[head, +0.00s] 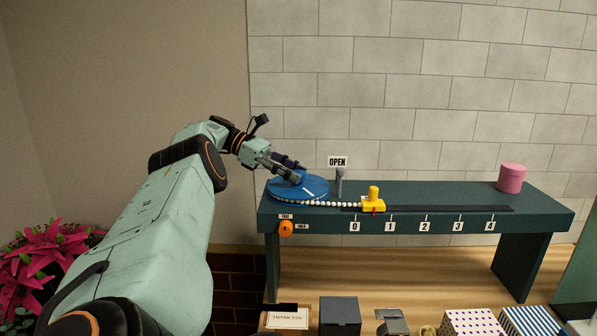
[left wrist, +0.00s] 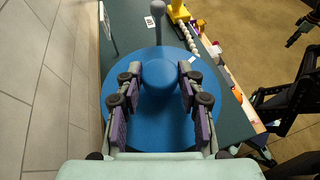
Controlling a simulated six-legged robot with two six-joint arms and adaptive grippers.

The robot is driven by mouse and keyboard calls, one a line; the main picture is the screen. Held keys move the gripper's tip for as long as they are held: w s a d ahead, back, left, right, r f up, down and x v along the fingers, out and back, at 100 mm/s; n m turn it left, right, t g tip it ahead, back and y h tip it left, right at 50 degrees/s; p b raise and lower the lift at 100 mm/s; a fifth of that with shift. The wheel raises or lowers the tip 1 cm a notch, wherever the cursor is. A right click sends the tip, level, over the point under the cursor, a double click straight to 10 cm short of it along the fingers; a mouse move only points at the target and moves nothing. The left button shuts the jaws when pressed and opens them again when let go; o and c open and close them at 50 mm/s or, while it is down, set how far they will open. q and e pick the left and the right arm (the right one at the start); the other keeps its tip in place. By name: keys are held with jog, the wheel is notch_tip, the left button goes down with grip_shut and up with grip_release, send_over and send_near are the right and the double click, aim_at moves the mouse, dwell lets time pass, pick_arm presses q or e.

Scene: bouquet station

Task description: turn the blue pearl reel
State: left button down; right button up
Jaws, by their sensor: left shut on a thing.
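The blue pearl reel (head: 287,194) is a flat disc lying at the left end of a dark teal bench (head: 440,190). A white mark shows on its top. My left gripper (head: 296,172) is over the reel, shut on its raised round blue knob (left wrist: 158,77), with a finger on each side in the left wrist view. A string of white pearls (head: 333,204) runs from the reel to a yellow slider (head: 373,203). The slider's red pointer is between the 0 and 1 marks. My right gripper is not in view.
A grey post (head: 339,184) stands close right of the reel, by an OPEN sign (head: 338,161). An orange knob (head: 285,229) is on the bench front. A pink cylinder (head: 511,178) stands at the right end. Boxes (head: 340,316) stand below in front. A wall is behind.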

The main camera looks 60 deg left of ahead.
pick_arm(q)
jog(key=shift+s+f, duration=0.1)
jog(key=shift+f, duration=0.1)
jog(key=c, duration=1.3)
grip_release()
jog(key=o, duration=0.5)
jog(key=shift+r, duration=0.15)
jog(key=shift+w+d+r, duration=0.1)
jog(key=shift+w+d, duration=0.05)
jog(key=shift+w, duration=0.1)
